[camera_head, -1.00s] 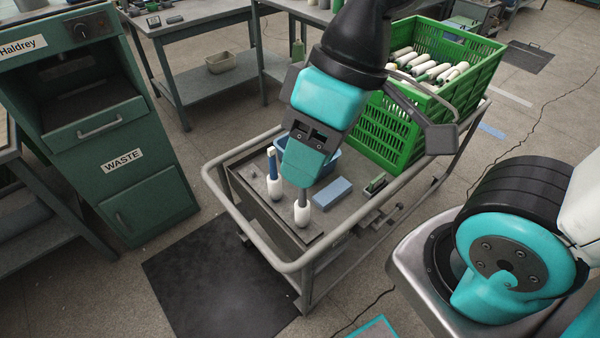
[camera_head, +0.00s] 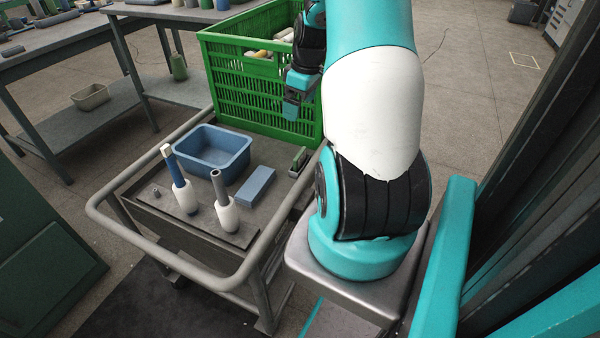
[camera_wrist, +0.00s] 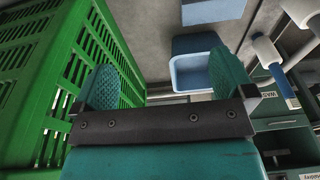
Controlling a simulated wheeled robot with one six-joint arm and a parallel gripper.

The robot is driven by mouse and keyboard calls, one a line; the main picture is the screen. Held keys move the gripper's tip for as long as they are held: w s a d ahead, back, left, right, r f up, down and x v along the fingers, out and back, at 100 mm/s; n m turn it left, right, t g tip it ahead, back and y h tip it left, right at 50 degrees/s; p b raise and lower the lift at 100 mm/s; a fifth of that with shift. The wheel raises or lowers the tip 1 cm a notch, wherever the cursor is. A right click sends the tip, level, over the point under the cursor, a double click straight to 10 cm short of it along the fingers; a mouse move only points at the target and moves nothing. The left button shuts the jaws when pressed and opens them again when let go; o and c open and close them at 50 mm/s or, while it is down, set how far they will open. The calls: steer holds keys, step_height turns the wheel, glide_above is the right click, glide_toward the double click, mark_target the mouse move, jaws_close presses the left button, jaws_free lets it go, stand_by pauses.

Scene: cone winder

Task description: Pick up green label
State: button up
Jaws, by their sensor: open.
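In the head view my gripper (camera_head: 292,106) hangs in front of the green crate's near side, above and behind the small green piece. My arm hides part of the crate. I cannot make out the green piece in the wrist view.
The green crate (camera_head: 245,85) holds several cones. A blue bin (camera_head: 211,150), a blue block (camera_head: 256,186) and two white-based spindles, one blue (camera_head: 174,168) and one grey (camera_head: 217,186), stand on the cart. A tube rail (camera_head: 120,229) rims the cart. Workbenches stand behind.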

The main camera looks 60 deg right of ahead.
step_height(320, 180, down, 3)
steer(key=s+d, duration=0.2)
steer(key=b, duration=0.2)
glide_above(300, 153)
steer(key=s, duration=0.1)
steer(key=f, duration=0.9)
steer(key=shift+d+f, duration=0.35)
steer(key=shift+f, duration=0.05)
steer(key=shift+w+a+f+b, duration=0.1)
steer(key=shift+w+f+b, duration=0.1)
steer(key=shift+f, duration=0.8)
steer(key=shift+w+a+f+b, duration=0.1)
steer(key=shift+w+f+b, duration=0.1)
steer(key=shift+f, duration=0.85)
steer(key=shift+w+a+f+b, duration=0.1)
steer(key=shift+w+f, duration=0.1)
steer(key=shift+f, duration=0.8)
steer(key=shift+c, duration=0.2)
steer(key=c, duration=0.8)
steer(key=shift+r, duration=0.1)
